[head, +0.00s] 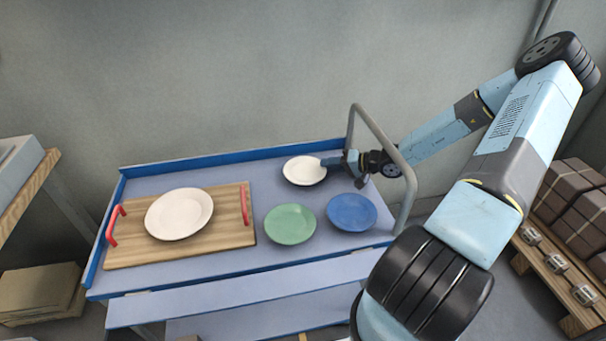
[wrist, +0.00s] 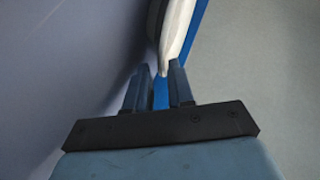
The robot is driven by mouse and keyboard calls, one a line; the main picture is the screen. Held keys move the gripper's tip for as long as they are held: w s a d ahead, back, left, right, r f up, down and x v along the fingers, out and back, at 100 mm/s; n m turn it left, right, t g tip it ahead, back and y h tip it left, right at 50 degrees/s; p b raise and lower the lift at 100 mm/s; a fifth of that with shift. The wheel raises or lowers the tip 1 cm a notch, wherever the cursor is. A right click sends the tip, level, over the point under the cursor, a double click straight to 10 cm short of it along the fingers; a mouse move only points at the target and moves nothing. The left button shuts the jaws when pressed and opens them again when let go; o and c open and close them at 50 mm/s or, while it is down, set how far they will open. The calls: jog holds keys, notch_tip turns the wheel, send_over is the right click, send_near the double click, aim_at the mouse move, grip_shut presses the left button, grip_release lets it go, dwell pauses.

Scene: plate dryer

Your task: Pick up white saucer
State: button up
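The small white saucer (head: 304,171) lies at the back right of the blue table, near its raised back edge. My gripper (head: 333,162) reaches in from the right, at the saucer's right rim. In the wrist view the saucer (wrist: 177,28) shows nearly edge-on at the top, and its rim comes down to between the tips of my gripper (wrist: 160,76). The fingers are apart, with a gap visible between them and the rim. Whether one finger touches the saucer I cannot tell.
A green plate (head: 290,224) and a blue plate (head: 352,211) lie in front of the saucer. A larger white plate (head: 179,214) sits on a wooden board (head: 124,246) with red handles at left. A grey rail (head: 385,140) rises at the table's right end, by my arm.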

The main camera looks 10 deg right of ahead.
jog(key=shift+w+a+f, duration=0.15)
jog(key=shift+w+a, duration=0.1)
jog(key=shift+a, duration=0.15)
jog(key=shift+c, duration=0.5)
grip_shut()
